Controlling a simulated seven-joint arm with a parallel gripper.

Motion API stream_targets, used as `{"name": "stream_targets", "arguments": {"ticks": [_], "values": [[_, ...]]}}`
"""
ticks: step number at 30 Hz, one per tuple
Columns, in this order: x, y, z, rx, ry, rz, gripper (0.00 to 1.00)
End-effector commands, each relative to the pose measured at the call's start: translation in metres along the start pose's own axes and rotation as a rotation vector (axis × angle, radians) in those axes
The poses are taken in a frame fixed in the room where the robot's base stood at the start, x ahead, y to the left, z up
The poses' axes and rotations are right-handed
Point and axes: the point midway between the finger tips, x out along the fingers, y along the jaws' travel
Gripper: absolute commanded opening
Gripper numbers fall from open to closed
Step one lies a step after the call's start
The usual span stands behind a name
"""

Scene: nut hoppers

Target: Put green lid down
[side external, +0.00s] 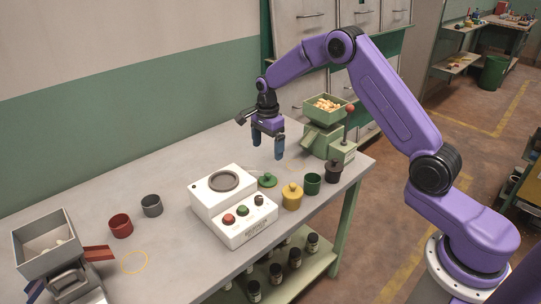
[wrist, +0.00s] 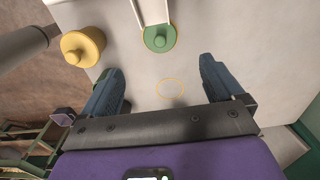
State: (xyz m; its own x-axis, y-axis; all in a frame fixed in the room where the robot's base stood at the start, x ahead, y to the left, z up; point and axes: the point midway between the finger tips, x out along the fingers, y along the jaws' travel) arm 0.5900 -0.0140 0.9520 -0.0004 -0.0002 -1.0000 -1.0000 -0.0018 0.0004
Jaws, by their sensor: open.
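The green lid (side external: 267,180), a flat disc with a knob, lies on the grey table just right of the white machine (side external: 235,206). It also shows at the top of the wrist view (wrist: 160,38), beside thin white strips. My gripper (side external: 266,150) is above the table, higher than the lid and apart from it. Its blue fingers are spread with nothing between them in the wrist view (wrist: 162,70). A green cup (side external: 313,184) without a lid stands near the table's front edge; the left finger mostly hides it in the wrist view.
A yellow lidded pot (side external: 292,197) and a dark lidded pot (side external: 333,171) flank the green cup. A green hopper (side external: 327,108) with nuts stands behind. A thin yellow ring (wrist: 171,87) marks bare table below my gripper. Red (side external: 120,225) and grey (side external: 152,205) cups stand left.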

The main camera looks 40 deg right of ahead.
Motion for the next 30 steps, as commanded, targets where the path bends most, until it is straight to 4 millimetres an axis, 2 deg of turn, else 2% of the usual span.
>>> {"name": "stream_targets", "arguments": {"ticks": [8, 11, 14, 21, 25, 30], "values": [[-0.007, 0.002, 0.004, -0.022, 0.0, -0.001, 0.94], [-0.017, 0.01, 0.017, -0.11, 0.0, -0.004, 0.94], [-0.034, 0.029, 0.041, -0.282, 0.0, -0.007, 0.94], [-0.076, 0.104, 0.095, -0.808, 0.0, -0.013, 0.94], [-0.094, 0.153, 0.113, -1.094, 0.001, -0.017, 0.94], [-0.111, 0.222, 0.124, -1.469, 0.002, -0.022, 0.94]]}}
